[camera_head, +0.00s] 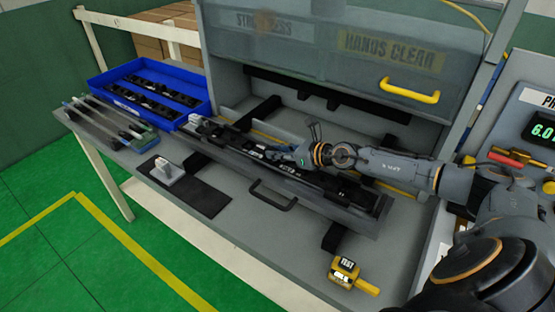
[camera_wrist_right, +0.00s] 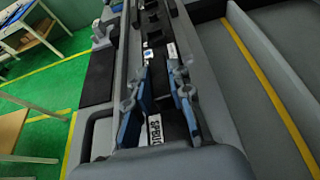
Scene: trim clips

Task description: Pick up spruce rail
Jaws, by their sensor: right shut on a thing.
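The spruce rail (camera_wrist_right: 155,130) is a dark bar with a white label, partly readable as "SPRUC", in the right wrist view. In the head view a long dark rail (camera_head: 330,182) lies along the grey drawer-like fixture (camera_head: 330,210) below the raised guard. My right gripper (camera_wrist_right: 163,82) has its blue-padded fingers on either side of the rail and is shut on it. In the head view the right gripper (camera_head: 288,157) is low over the fixture, hiding part of the rail. I cannot tell whether the rail is clear of the fixture. My left gripper is not in view.
A blue tray (camera_head: 150,92) with dark parts stands at the left, beside several thin bars (camera_head: 105,118). A black mat (camera_head: 200,196) with a light block (camera_head: 165,170) lies in front. A yellow device (camera_head: 345,272) sits at the front edge. The guard (camera_head: 300,50) stands behind.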

